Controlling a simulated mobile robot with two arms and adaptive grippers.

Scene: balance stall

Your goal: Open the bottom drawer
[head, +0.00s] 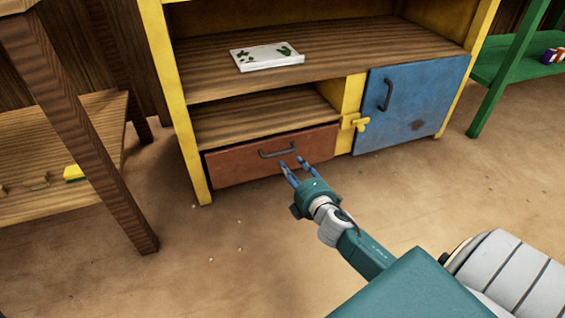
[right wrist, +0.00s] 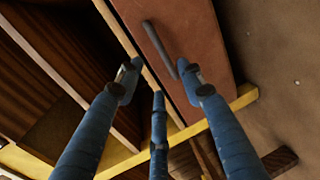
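The bottom drawer (head: 225,168) has a reddish-brown front low in the yellow cabinet and looks shut. Its dark bar handle (head: 278,151) is near the middle of that front. My right gripper (head: 294,165) is open and empty, its fingers pointing toward the drawer just below and right of the handle. In the right wrist view, the drawer front (right wrist: 200,30) is ahead, and the handle (right wrist: 157,45) runs slantwise beyond the spread fingers (right wrist: 158,82). Nothing is between the fingers, and they look apart from the handle. My left gripper is not in view.
A blue door (head: 410,105) with a handle is right of the drawer, beside a yellow latch (head: 355,122). A white box (head: 267,56) lies on the shelf above. A wooden table (head: 100,165) stands left, a green shelf (head: 500,65) right. The floor before the drawer is clear.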

